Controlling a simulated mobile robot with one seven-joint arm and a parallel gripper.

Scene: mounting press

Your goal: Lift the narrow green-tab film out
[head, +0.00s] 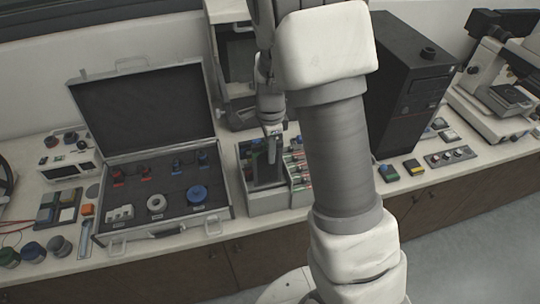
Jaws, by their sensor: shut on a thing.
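My gripper (272,132) points down over the left part of a grey divided box (272,202) on the bench. It is shut on a thin grey upright piece (272,151), which looks like a film. Its tab is hidden at the fingers, so I cannot tell its colour or width. The piece's lower end is at the box's left section; I cannot tell whether it is clear of the slot. Small green and blue bits show behind it in the box. Several items with red and green ends (297,169) stand in the right section, partly covered by my arm.
An open case (160,231) with labelled parts stands close on the left. A grey press-like machine (235,75) is behind the box, and a tall black unit (408,95) is to the right. A microscope (497,85) stands far right.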

